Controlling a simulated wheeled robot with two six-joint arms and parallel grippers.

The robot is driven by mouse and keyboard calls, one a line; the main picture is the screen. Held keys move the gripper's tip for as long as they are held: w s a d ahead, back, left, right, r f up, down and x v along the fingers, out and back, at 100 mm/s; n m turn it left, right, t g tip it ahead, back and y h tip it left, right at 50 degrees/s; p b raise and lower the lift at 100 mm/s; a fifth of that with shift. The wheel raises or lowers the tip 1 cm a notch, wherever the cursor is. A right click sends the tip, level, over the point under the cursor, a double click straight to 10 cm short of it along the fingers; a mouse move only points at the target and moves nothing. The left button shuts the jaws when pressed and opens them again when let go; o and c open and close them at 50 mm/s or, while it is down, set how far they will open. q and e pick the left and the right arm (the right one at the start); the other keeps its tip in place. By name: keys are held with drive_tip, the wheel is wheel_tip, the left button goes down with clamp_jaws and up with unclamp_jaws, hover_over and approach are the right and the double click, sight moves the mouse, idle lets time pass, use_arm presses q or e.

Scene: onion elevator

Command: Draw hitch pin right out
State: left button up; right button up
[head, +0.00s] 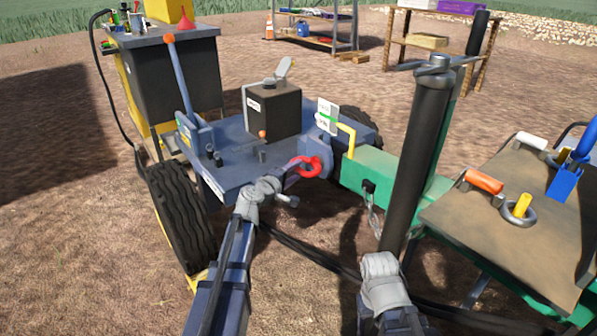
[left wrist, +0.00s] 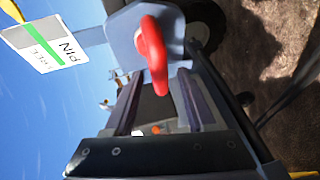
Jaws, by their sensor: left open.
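The hitch pin shows its red loop handle (head: 308,166) at the front corner of the blue trailer deck (head: 225,160), by the hitch. In the left wrist view the red handle (left wrist: 153,55) stands against a blue-grey hitch plate (left wrist: 125,30); the pin's shank is hidden. My left gripper (head: 288,196) is just in front of and below the handle. In the left wrist view its two dark fingers (left wrist: 157,95) are apart, and the handle's near end appears in line with the gap between them. My right wrist is at the bottom centre; its gripper's fingers are hidden.
A label plate (head: 327,117) reading PIN stands above the hitch, beside a yellow bent bar (head: 346,138). A tall black post (head: 415,155) rises from the green drawbar (head: 368,170). A tan tool table (head: 510,235) is at right. A black box (head: 272,110) sits on the deck.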

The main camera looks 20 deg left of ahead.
use_arm(q)
drive_tip(key=x, duration=0.2)
drive_tip(key=shift+w+d, duration=0.1)
drive_tip(key=shift+w, duration=0.25)
clamp_jaws()
idle(1.1)
